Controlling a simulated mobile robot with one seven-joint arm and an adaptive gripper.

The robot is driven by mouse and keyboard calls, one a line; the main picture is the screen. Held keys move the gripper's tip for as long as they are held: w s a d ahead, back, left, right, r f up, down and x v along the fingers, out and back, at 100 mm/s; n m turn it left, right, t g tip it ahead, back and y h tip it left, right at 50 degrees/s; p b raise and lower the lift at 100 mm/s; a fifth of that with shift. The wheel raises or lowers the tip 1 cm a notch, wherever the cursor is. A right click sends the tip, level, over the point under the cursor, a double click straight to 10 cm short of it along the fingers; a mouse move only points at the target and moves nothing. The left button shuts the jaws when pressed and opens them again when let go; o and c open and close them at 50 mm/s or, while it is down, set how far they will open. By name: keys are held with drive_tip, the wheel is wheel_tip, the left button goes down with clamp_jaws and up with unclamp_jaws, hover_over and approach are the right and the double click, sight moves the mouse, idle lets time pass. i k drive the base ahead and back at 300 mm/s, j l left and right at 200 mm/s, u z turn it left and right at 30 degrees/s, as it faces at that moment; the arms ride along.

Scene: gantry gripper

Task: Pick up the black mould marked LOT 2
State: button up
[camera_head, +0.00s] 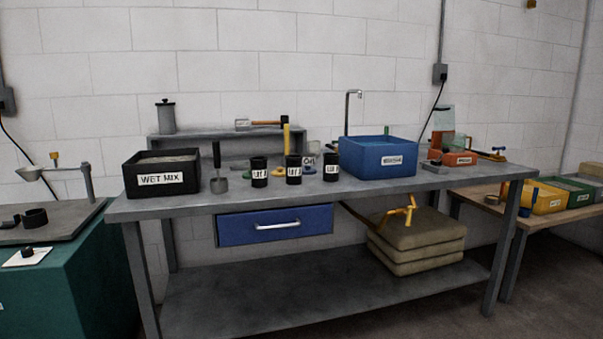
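Three small black moulds with white labels stand upright in a row at the middle of the grey workbench (300,197). They are the left mould (259,164), the middle mould (293,162) and the right mould (331,160). The label digits are too small to read surely, so I cannot tell which one is LOT 2. The moulds stand apart with narrow gaps. My gripper is not in view.
A low shelf (190,139) and a yellow-handled tool (286,139) are behind. The bench front strip is clear.

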sight(293, 162)
drive_tip(key=i+l, duration=0.25)
drive_tip(key=i, duration=0.2)
drive_tip(key=i+l, duration=0.25)
drive_tip(key=i, duration=0.2)
drive_tip(key=i+l, duration=0.25)
drive_tip(key=i, duration=0.2)
drive_tip(key=i+l, duration=0.25)
drive_tip(key=i, duration=0.2)
